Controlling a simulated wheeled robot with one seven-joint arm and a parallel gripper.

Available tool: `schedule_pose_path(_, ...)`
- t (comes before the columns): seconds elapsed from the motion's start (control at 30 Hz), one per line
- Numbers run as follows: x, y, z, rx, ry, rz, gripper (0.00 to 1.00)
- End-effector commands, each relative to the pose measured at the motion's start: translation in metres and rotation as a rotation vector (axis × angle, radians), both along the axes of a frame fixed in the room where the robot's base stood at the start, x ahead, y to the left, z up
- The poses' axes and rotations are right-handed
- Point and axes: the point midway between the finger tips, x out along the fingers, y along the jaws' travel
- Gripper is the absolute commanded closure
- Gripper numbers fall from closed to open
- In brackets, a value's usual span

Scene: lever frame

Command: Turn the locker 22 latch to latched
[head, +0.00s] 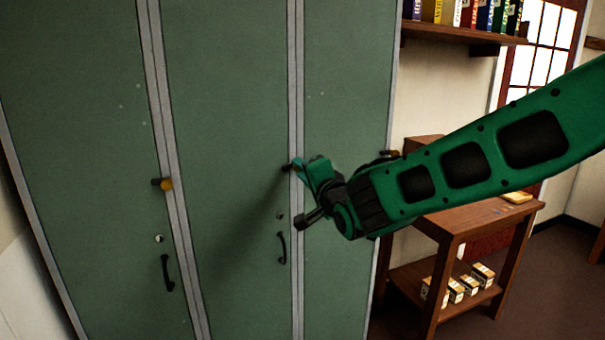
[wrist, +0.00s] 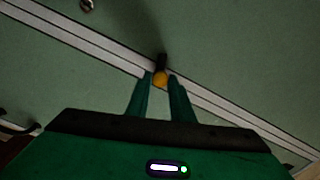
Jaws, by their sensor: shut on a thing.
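A row of green lockers fills the left and middle of the head view. The latch held by my gripper (head: 301,168) is on the strip at the right edge of the middle locker (head: 225,130). Its dark lever tip (head: 286,167) pokes out left of my fingers. In the wrist view my fingers (wrist: 160,82) are closed around the latch's yellow hub (wrist: 160,77), with the dark lever (wrist: 162,61) extending beyond them over the locker door. Most of the latch is hidden by the fingers in the head view. No locker number is readable.
A similar latch (head: 163,184) with a yellow hub sits on the left locker, its lever pointing left. Another latch (head: 390,154) shows at the right, partly behind my arm. Door handles (head: 282,248) hang below. A wooden table (head: 450,222) stands right of the lockers.

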Motion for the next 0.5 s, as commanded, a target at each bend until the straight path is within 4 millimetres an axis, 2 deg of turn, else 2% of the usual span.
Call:
schedule_pose_path(0.03,0.0025,-0.0052,-0.0016,0.032,0.019,-0.010,1.00)
schedule_pose_path(0.5,0.0026,-0.0057,-0.0034,0.275,0.141,-0.011,1.00)
